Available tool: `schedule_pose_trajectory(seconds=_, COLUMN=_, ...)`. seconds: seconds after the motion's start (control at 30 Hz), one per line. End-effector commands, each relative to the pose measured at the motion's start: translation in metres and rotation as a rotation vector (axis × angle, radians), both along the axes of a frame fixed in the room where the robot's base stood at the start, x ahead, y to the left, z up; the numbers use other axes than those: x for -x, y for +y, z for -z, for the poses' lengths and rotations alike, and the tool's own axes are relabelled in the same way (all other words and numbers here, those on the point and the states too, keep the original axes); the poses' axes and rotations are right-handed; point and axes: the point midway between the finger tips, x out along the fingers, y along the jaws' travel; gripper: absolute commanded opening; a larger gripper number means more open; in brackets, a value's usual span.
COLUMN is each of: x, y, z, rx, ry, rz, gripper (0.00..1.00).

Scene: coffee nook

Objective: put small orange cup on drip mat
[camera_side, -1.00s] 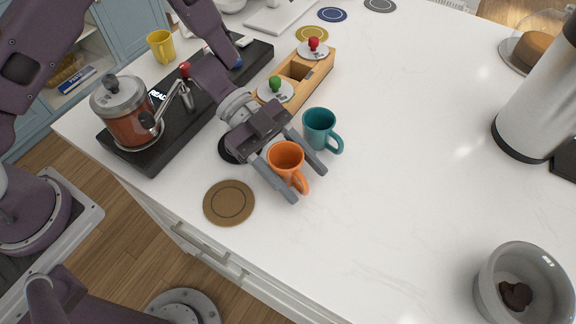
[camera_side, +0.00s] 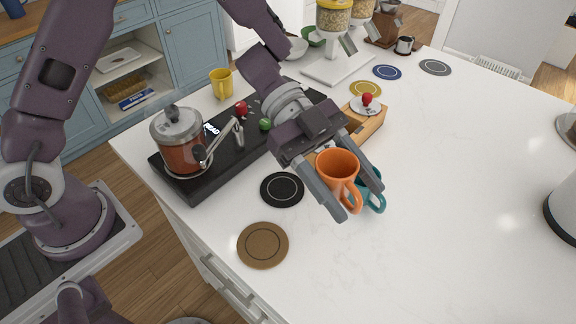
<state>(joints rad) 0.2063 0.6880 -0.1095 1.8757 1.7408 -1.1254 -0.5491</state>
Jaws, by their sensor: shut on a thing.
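The small orange cup (camera_side: 337,172) is upright between the fingers of my gripper (camera_side: 357,202), which is shut on it. It appears held above the white counter and partly hides a teal cup (camera_side: 373,197) behind it. Several round mats lie bare on the counter: a brown one (camera_side: 262,245) at the front, a black one (camera_side: 282,189) left of my gripper, a yellow one (camera_side: 366,89), a blue one (camera_side: 387,72) and a grey one (camera_side: 435,67) farther back. I cannot tell which is the drip mat.
A black machine base (camera_side: 190,190) with a glass-and-metal pot (camera_side: 180,145) stands at left. A yellow mug (camera_side: 221,83) is behind it. A wooden holder (camera_side: 371,126) with a red-knobbed tool is behind my gripper. The counter at right is mostly clear.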

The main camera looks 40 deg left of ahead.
Motion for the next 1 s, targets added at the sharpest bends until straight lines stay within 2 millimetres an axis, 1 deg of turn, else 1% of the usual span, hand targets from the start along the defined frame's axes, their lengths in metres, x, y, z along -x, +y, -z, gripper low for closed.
schedule_pose_trajectory(seconds=0.07, x=-0.012, y=-0.004, z=-0.010, rx=0.000, ry=-0.004, rz=-0.089, gripper=0.08)
schedule_pose_trajectory(seconds=0.17, x=-0.043, y=-0.005, z=-0.027, rx=0.001, ry=-0.004, rz=-0.294, gripper=0.08)
schedule_pose_trajectory(seconds=0.2, x=-0.059, y=-0.002, z=-0.034, rx=0.002, ry=-0.004, rz=-0.392, gripper=0.08)
schedule_pose_trajectory(seconds=0.27, x=-0.082, y=0.008, z=-0.043, rx=0.000, ry=-0.004, rz=-0.537, gripper=0.08)
schedule_pose_trajectory(seconds=0.3, x=-0.096, y=0.017, z=-0.048, rx=0.001, ry=-0.003, rz=-0.631, gripper=0.08)
schedule_pose_trajectory(seconds=0.37, x=-0.115, y=0.033, z=-0.054, rx=-0.001, ry=-0.001, rz=-0.767, gripper=0.08)
schedule_pose_trajectory(seconds=0.4, x=-0.127, y=0.045, z=-0.057, rx=-0.001, ry=0.000, rz=-0.854, gripper=0.08)
schedule_pose_trajectory(seconds=0.47, x=-0.142, y=0.065, z=-0.060, rx=-0.003, ry=0.001, rz=-0.977, gripper=0.08)
schedule_pose_trajectory(seconds=0.5, x=-0.150, y=0.080, z=-0.063, rx=-0.004, ry=0.000, rz=-1.058, gripper=0.08)
schedule_pose_trajectory(seconds=0.57, x=-0.160, y=0.104, z=-0.064, rx=-0.006, ry=0.001, rz=-1.179, gripper=0.08)
schedule_pose_trajectory(seconds=0.63, x=-0.169, y=0.134, z=-0.065, rx=-0.006, ry=0.000, rz=-1.316, gripper=0.08)
schedule_pose_trajectory(seconds=0.67, x=-0.171, y=0.147, z=-0.065, rx=-0.007, ry=0.000, rz=-1.374, gripper=0.08)
schedule_pose_trajectory(seconds=0.7, x=-0.173, y=0.165, z=-0.065, rx=-0.006, ry=0.001, rz=-1.448, gripper=0.08)
schedule_pose_trajectory(seconds=0.8, x=-0.173, y=0.203, z=-0.063, rx=-0.007, ry=0.000, rz=-1.604, gripper=0.08)
schedule_pose_trajectory(seconds=0.9, x=-0.170, y=0.228, z=-0.062, rx=-0.006, ry=-0.001, rz=-1.703, gripper=0.08)
schedule_pose_trajectory(seconds=0.97, x=-0.170, y=0.242, z=-0.062, rx=-0.003, ry=-0.002, rz=-1.737, gripper=0.08)
schedule_pose_trajectory(seconds=1.0, x=-0.171, y=0.253, z=-0.062, rx=0.000, ry=-0.004, rz=-1.748, gripper=0.08)
